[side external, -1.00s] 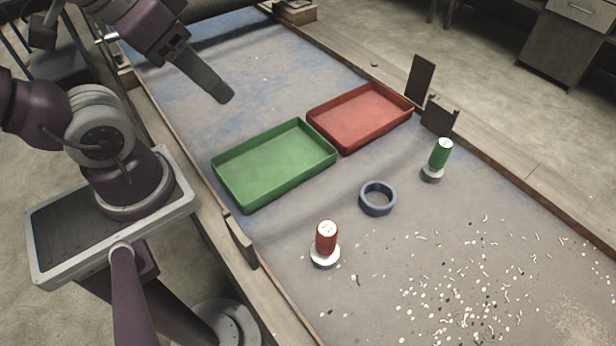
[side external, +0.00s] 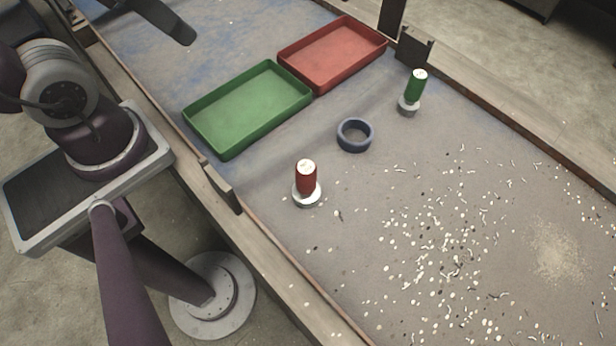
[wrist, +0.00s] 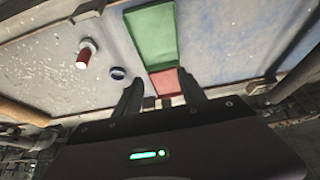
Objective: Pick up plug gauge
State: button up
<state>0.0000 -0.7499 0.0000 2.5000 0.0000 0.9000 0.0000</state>
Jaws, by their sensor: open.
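Two plug gauges stand upright on the bench in the side view, each with a coloured handle on a silvery end. The red-handled plug gauge (side external: 306,180) is near the front edge; it also shows in the wrist view (wrist: 84,55). The green-handled plug gauge (side external: 415,88) is farther back at right; I cannot make it out in the wrist view. My gripper is partly cut off at the top left of the side view (side external: 182,32), above the bench and away from both gauges. In the wrist view its fingers (wrist: 160,83) are apart with nothing between them.
A green tray (side external: 190,118) and a red tray (side external: 303,82) lie side by side, empty. A blue ring (side external: 342,142) lies between the gauges. White and dark bits scatter across the right. Bench rails and upright plates (side external: 414,47) edge the surface.

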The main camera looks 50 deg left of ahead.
jog(key=shift+o, duration=0.4)
notch_tip(320, 180, up, 5)
jog(key=m+g, duration=0.6)
jog(key=m, duration=0.9)
send_over(306, 181)
jog(key=w+a, duration=0.2)
jog(key=f, duration=1.5)
jog(key=s+d+f, duration=0.1)
jog(key=f, duration=0.7)
jog(key=shift+f, duration=0.35)
grip_shut()
